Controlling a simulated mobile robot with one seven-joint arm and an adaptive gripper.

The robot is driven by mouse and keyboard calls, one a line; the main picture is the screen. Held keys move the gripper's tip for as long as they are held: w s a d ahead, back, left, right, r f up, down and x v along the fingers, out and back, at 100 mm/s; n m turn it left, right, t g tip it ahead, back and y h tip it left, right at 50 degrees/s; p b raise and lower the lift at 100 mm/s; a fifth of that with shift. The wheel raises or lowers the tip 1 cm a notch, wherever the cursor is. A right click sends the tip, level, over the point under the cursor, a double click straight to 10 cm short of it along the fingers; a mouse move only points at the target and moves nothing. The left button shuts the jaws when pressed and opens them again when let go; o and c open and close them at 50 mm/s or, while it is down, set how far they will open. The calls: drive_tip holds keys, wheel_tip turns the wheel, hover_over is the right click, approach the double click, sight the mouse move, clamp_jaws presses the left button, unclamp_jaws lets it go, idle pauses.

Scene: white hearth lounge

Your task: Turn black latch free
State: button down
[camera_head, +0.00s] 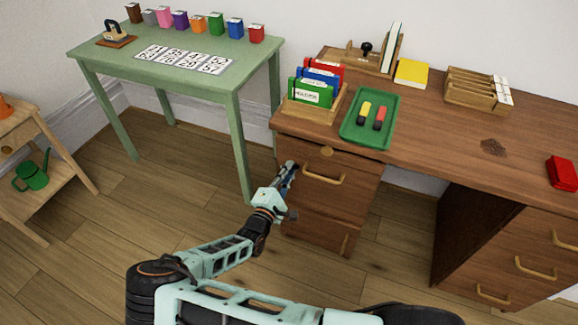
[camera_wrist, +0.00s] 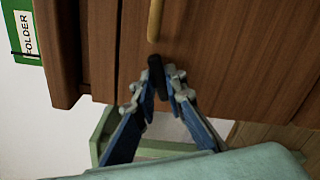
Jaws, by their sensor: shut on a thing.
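The black latch (camera_wrist: 156,76) shows in the wrist view as a short dark bar against the brown wooden front of the desk's drawer cabinet. My gripper (camera_wrist: 160,78) is shut on it, with one blue-and-grey finger on each side. In the head view, my gripper (camera_head: 287,178) is at the left edge of the cabinet front, beside the upper drawer (camera_head: 325,180). The latch cannot be made out clearly there. A brass bar handle (camera_wrist: 154,20) lies just above the latch in the wrist view; the upper drawer's handle (camera_head: 324,179) also shows in the head view.
The wooden desk (camera_head: 440,130) carries a green tray (camera_head: 346,133), folders (camera_head: 322,78) and a red box (camera_head: 562,173). A green table (camera_head: 130,62) stands to the left. Open floor (camera_head: 130,200) lies left of my arm.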

drive_tip(key=n+p, duration=0.2)
drive_tip(key=n, duration=1.1)
idle(0.5)
drive_tip(key=c, duration=2)
unclamp_jaws()
drive_tip(key=shift+o, duration=0.2)
drive_tip(key=v, duration=1.2)
drive_tip(key=shift+r, duration=0.1)
